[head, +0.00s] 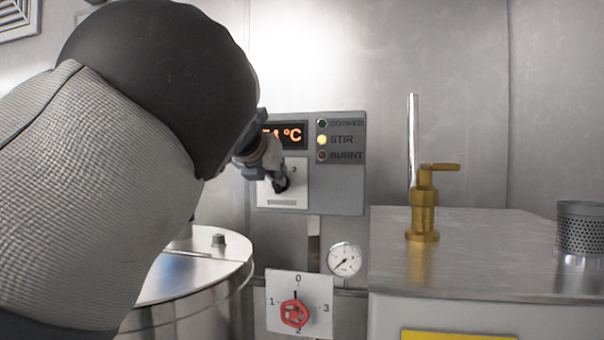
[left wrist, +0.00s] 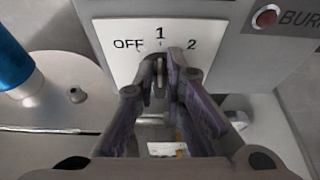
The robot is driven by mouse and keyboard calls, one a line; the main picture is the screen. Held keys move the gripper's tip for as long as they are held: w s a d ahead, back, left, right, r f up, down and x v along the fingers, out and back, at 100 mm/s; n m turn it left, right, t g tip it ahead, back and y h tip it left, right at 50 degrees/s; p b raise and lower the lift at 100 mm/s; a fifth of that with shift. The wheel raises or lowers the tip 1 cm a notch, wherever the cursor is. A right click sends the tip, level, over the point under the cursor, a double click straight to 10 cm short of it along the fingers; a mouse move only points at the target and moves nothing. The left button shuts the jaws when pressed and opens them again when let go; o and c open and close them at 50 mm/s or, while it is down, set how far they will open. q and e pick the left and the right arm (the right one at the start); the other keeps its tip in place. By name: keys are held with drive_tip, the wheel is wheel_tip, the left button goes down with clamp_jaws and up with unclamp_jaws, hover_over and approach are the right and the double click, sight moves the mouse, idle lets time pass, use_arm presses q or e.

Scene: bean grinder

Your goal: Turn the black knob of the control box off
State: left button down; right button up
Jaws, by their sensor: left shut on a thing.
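The grey control box (head: 345,188) hangs on the metal wall, with a lit display reading partly hidden by my arm and a yellow lit lamp at STIR. Its black knob (head: 281,185) sits on a white plate (head: 298,196). In the left wrist view the plate (left wrist: 112,45) shows the marks OFF, 1 and 2. My left gripper (left wrist: 160,66) is shut on the knob just below the 1; its fingers hide much of the knob. The knob's pointer seems to stand near 1. In the head view my left arm covers the gripper's near side. My right gripper is not in view.
A red valve knob (head: 294,313) on a white plate and a round gauge (head: 344,260) are below the box. A metal drum (head: 190,290) stands below my left arm. A counter (head: 480,255) with a brass tap (head: 424,205) is at right.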

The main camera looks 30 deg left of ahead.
use_arm(q)
drive_tip(key=shift+s+a+f+n+t+h, duration=0.15)
drive_tip(key=shift+a+n+t+h, duration=0.15)
drive_tip(key=shift+n+h, duration=0.5)
drive_tip(key=shift+w+a+f+n+t+h, duration=0.1)
drive_tip(key=shift+a+n+t+h, duration=0.25)
drive_tip(key=shift+n, duration=0.85)
drive_tip(key=shift+s+a+f+n+t+h, duration=0.1)
drive_tip(key=shift+a+f+n+t+h, duration=0.1)
drive_tip(key=shift+n+h, duration=0.65)
drive_tip(key=shift+n, duration=0.25)
drive_tip(key=c, duration=1.7)
unclamp_jaws()
drive_tip(key=shift+o, duration=0.2)
